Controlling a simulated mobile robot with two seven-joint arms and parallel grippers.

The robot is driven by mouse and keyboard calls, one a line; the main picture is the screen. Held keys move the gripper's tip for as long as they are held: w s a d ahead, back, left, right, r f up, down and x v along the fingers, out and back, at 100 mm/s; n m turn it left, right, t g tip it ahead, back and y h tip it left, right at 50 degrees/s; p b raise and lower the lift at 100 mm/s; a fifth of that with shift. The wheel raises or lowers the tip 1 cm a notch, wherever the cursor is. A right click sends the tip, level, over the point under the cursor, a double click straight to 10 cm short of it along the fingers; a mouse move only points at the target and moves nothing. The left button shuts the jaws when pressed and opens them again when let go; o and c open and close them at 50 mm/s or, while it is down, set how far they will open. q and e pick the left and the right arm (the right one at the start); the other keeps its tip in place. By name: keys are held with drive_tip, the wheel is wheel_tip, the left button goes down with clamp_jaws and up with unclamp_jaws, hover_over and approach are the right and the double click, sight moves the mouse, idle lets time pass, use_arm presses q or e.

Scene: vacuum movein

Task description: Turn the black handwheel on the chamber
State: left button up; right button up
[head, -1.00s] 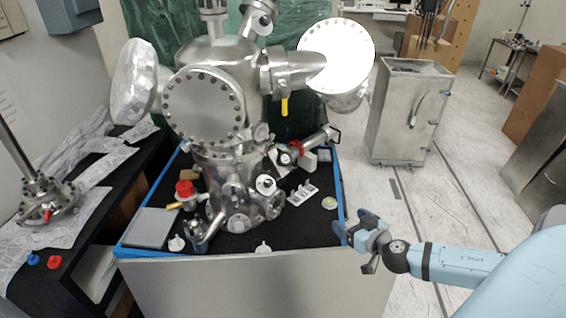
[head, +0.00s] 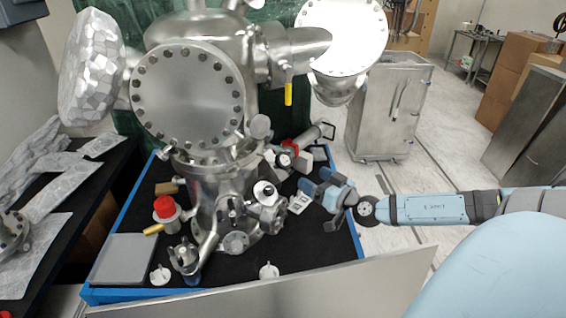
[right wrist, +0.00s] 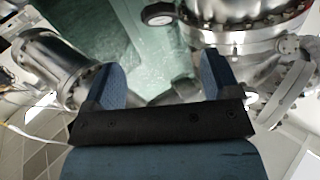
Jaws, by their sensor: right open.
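The steel chamber (head: 190,100) stands on the black-topped cart in the head view. A small round part with a black rim and pale centre (head: 284,159), which looks like the black handwheel, sits low on the chamber's right side by a red ring. A similar black-rimmed round part (right wrist: 158,14) shows at the top of the right wrist view; I cannot tell if it is the same one. My right gripper (head: 318,195) is open and empty, right of the chamber's lower ports and apart from the handwheel. My left gripper is not in view.
The cart's blue edge (head: 122,220) bounds the black top. A red-capped valve (head: 165,208), a grey plate (head: 124,259) and small white parts lie on it. A yellow-handled valve (head: 288,94) hangs above. A steel cabinet (head: 385,110) stands behind right, with open floor beside it.

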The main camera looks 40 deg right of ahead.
sight(286, 162)
drive_tip(key=w+p, duration=0.2)
drive_tip(key=w, duration=0.8)
drive_tip(key=shift+w+r, duration=0.15)
drive_tip(key=shift+w+a, duration=0.1)
drive_tip(key=shift+w, duration=0.8)
drive_tip(key=shift+c, duration=0.2)
